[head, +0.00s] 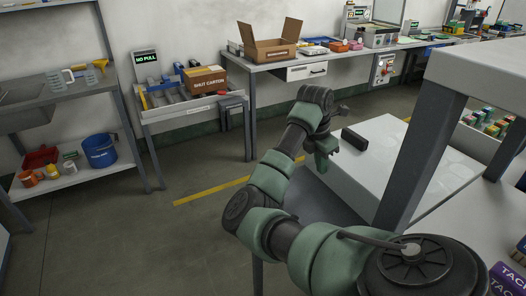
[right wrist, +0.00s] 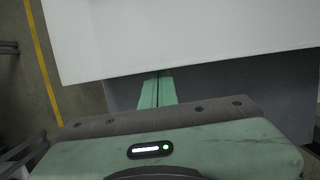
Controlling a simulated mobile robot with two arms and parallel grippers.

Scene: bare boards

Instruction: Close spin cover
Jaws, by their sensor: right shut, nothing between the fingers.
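My right arm reaches forward in the head view. Its gripper (head: 322,162) points down beside the left edge of a low white glossy panel (head: 400,150). A small dark block (head: 354,138) sits on the panel, to the right of the gripper. In the right wrist view, the green fingers (right wrist: 158,86) are together and empty, and their tips lie by the edge of a white surface (right wrist: 190,40). I cannot tell whether they touch it. I cannot pick out for certain which part is the spin cover. My left gripper is not in view.
A grey-legged table (head: 478,66) stands close on the right. A shelf (head: 68,178) with a blue bucket (head: 100,150) is at the left. A carton (head: 204,78) and an open box (head: 270,48) are on benches at the back. The floor at left centre is clear.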

